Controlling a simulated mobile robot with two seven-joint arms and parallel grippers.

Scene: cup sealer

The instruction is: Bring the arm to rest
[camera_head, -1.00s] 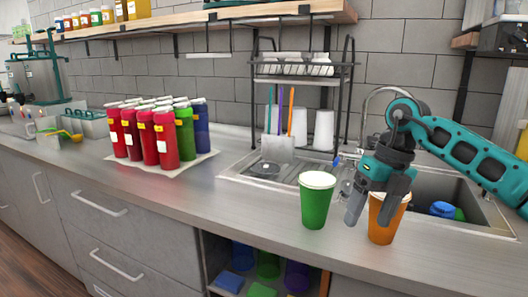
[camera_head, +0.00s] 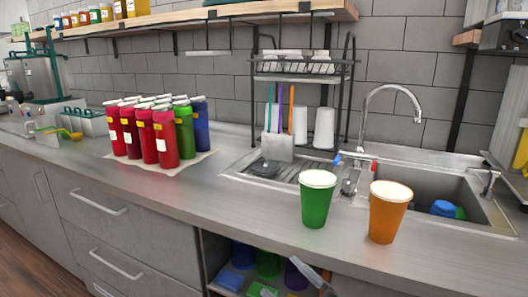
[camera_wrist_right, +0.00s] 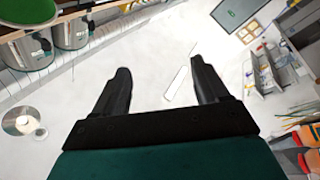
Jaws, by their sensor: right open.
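A green cup (camera_head: 315,204) and an orange cup (camera_head: 387,217), both with pale tops, stand upright on the counter (camera_head: 255,220), apart from each other and from the gripper. My left gripper is out of view.
Several red, green and blue bottles (camera_head: 165,140) stand on a light mat at the left. A dish rack (camera_head: 303,68) and a sink with a faucet (camera_head: 391,88) are behind the cups. An open shelf with coloured cups (camera_head: 268,266) is under the counter.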

